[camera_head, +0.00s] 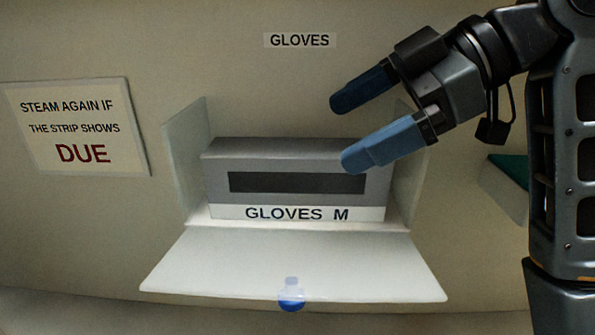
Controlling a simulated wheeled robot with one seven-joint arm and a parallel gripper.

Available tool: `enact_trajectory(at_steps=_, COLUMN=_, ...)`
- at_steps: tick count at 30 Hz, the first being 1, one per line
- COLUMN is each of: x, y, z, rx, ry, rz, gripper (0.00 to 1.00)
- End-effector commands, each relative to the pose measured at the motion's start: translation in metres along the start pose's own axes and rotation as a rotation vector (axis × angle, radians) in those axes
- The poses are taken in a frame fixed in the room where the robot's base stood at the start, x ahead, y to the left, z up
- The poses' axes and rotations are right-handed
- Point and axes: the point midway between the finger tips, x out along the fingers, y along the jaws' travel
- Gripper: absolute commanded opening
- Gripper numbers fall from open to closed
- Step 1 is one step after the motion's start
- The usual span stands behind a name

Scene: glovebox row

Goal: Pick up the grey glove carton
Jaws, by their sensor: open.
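The grey glove carton (225,164) sits in a pale open-fronted holder (187,160) on the wall. It has a dark slot in its front and a white strip reading "GLOVES M". My gripper (342,132) comes in from the upper right with two blue-tipped fingers spread apart and nothing between them. In the picture the lower finger overlaps the carton's upper right corner; I cannot tell whether it touches. That corner is partly hidden by the finger.
The holder has side walls and a wide front flap (290,272). A "GLOVES" label (300,40) is above. A sign (77,127) about steaming hangs left. A green-topped item (512,168) shows at right.

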Motion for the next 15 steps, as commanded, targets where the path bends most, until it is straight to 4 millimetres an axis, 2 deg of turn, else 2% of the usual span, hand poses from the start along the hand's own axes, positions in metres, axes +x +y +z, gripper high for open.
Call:
enact_trajectory(at_steps=12, x=0.051, y=0.0, z=-0.001, rx=0.002, ry=0.001, rz=-0.002, gripper=0.99)
enact_trajectory(at_steps=15, x=0.058, y=0.0, z=0.0, rx=0.001, ry=0.0, rz=0.0, gripper=0.99)
